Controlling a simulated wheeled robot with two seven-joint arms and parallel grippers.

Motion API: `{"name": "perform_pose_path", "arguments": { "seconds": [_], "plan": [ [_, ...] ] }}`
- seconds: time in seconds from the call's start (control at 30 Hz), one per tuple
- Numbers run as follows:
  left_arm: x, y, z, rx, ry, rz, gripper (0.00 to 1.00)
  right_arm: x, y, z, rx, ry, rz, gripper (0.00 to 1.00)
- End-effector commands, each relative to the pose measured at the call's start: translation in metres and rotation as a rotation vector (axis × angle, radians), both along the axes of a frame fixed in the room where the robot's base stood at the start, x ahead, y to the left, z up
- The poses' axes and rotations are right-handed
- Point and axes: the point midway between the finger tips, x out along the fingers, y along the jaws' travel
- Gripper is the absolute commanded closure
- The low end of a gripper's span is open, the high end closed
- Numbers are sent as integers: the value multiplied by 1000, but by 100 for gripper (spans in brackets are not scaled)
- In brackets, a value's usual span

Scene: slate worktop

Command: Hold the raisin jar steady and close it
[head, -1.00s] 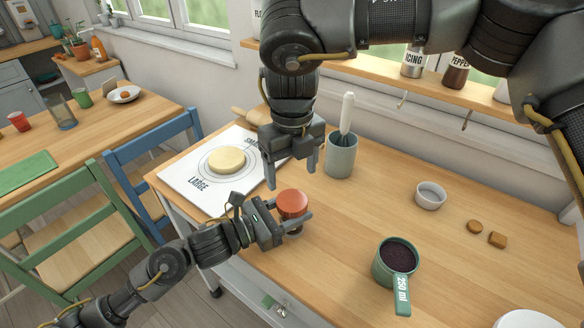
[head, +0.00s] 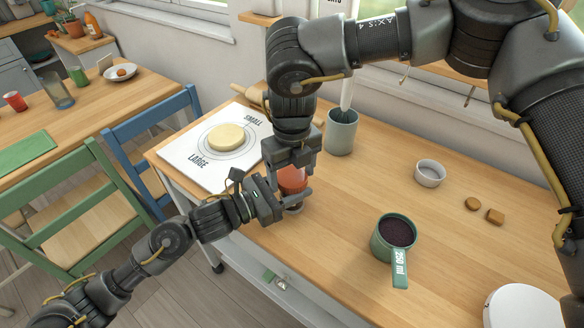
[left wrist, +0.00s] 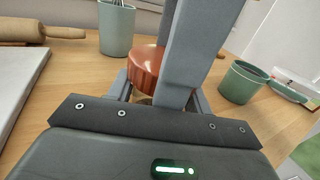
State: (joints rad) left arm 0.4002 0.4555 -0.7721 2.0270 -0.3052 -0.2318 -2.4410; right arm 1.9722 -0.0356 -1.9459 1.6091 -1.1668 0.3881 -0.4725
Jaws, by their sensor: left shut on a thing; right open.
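The raisin jar (head: 294,207) stands on the worktop with its red-orange lid (head: 292,180) on top. The lid also shows in the left wrist view (left wrist: 144,66). My left gripper (head: 288,201) is shut on the jar below the lid, coming from the left. My right gripper (head: 287,177) points down from above, open, with its fingers on either side of the lid. One of its fingers crosses in front of the lid in the left wrist view. Most of the jar body is hidden, and I cannot tell how tightly the lid sits.
A grey-green pot (head: 342,134) with a whisk stands behind the jar. A white board (head: 182,160) with a pale round lies left. A green measuring cup (head: 383,250) with dark contents is at front right. A small white bowl (head: 430,173) sits farther right.

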Motion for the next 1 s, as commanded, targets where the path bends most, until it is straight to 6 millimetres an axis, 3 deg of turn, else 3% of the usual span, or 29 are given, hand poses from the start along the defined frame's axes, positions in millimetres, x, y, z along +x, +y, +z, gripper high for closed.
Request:
{"name": "perform_pose_path", "arguments": {
  "seconds": [0.1,0.4,0.5,0.7,0.97,1.0],
  "plan": [
    [0,0,1,-2,-1,0,100,0,0,0,0,0,0,28],
    [0,0,1,-2,-1,0,100,0,0,0,0,0,0,66],
    [0,0,1,-1,-1,0,100,0,0,0,1,0,-25,67],
    [0,0,1,-1,-1,0,100,0,0,0,1,1,-240,67],
    [0,0,1,-1,-1,0,100,0,0,0,0,-1,-259,67],
    [0,0,1,-1,-1,0,100,0,0,0,-1,-2,-258,37]
  ]
}}
